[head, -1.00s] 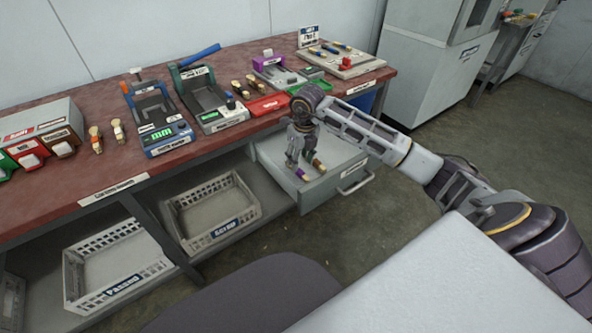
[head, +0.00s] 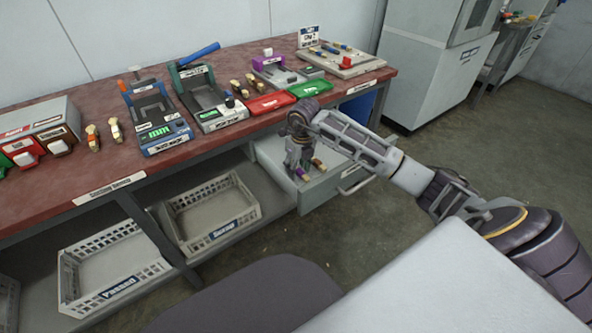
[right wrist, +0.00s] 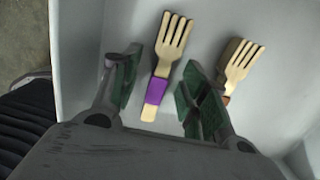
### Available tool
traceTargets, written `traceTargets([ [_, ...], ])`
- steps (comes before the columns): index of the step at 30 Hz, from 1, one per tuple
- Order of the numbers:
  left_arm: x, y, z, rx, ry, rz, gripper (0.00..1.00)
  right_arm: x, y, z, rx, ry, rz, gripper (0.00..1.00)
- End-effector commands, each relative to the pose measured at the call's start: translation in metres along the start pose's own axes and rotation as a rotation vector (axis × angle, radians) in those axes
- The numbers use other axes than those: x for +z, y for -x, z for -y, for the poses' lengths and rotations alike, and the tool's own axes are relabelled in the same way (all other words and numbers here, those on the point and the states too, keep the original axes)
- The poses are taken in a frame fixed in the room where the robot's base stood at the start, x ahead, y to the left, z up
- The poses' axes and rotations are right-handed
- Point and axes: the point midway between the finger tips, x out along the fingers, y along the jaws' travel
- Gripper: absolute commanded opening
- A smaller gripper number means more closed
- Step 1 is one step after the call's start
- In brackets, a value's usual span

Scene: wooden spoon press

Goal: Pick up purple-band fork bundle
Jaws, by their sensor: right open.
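The purple-band fork bundle (right wrist: 156,90) lies on the white drawer floor in the right wrist view, tines pointing away. My right gripper (right wrist: 152,88) is open, with a green-padded finger on each side of the bundle and a gap to each. In the head view my right gripper (head: 297,168) reaches down into the open drawer (head: 331,180), and the purple band (head: 302,174) shows just below it. A second fork bundle with a brown band (right wrist: 235,68) lies to the right, outside the right finger. My left gripper is not in view.
The drawer's front wall and handle (head: 355,182) stand close to my right gripper. Above is the red workbench (head: 110,172) with presses, red (head: 270,103) and green trays (head: 310,89). White crates (head: 212,212) sit on the lower shelf.

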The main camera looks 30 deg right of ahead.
Motion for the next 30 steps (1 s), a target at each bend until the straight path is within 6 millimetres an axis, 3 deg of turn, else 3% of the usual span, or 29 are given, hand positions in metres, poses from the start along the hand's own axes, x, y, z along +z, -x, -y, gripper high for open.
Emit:
traceTargets([
  [5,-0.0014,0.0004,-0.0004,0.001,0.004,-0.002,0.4,-0.0001,0.0,0.0001,0.0,0.0,0.0,0.44],
  [15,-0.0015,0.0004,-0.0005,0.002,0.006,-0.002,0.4,-0.0001,0.0,0.0001,0.0,0.0,0.0,0.06],
  [30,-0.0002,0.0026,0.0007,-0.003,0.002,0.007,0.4,0.001,0.0071,0.0003,-0.001,0.0,0.0,0.06],
])
